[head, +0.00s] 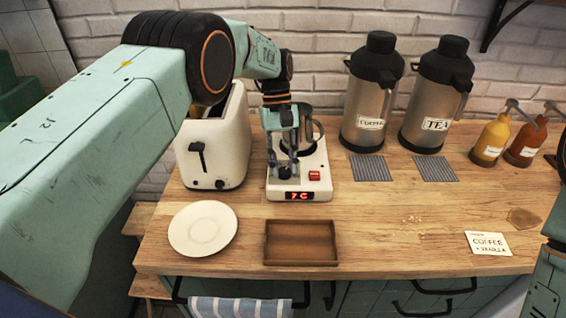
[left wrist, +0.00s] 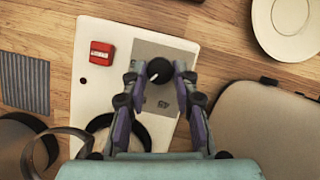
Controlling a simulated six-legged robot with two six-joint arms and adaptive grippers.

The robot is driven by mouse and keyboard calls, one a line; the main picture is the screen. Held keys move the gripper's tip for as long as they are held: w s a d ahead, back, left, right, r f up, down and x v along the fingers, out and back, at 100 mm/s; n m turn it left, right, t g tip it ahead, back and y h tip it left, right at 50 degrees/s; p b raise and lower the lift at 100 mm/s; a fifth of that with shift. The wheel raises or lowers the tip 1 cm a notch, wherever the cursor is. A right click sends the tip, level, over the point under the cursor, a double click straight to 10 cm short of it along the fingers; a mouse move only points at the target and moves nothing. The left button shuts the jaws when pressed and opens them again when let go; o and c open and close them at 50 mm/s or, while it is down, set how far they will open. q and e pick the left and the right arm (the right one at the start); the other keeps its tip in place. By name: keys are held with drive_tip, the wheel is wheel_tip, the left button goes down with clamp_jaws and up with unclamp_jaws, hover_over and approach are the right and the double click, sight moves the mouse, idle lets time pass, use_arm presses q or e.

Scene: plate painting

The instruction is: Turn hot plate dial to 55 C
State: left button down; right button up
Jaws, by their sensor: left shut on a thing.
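The white hot plate (head: 317,187) stands on the counter to the right of the toaster. Its front shows a red display (head: 299,196) that appears to read 7 C, and a red switch (head: 314,175). My left gripper (head: 285,167) reaches down over the front left of the hot plate. In the left wrist view the black round dial (left wrist: 159,71) sits between its two fingertips, and the gripper is shut on it. A white mark shows on the dial. The fingers partly hide the dial in the head view. My right gripper is out of view.
A toaster (head: 213,150) stands close left of the hot plate. A metal jug (head: 309,130) is behind the gripper. Coffee (head: 369,100) and tea (head: 434,100) dispensers stand at right. A plate (head: 203,228) and brown tray (head: 300,242) lie in front.

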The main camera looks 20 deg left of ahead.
use_arm(q)
drive_tip(key=shift+d, duration=0.1)
drive_tip(key=c, duration=1)
unclamp_jaws()
drive_tip(key=shift+s, duration=0.1)
drive_tip(key=shift+c, duration=0.2)
drive_tip(key=shift+w+r, duration=0.3)
drive_tip(key=shift+r, duration=0.15)
drive_tip(key=v, duration=0.6)
drive_tip(key=shift+a+r, duration=0.2)
drive_tip(key=shift+a, duration=0.05)
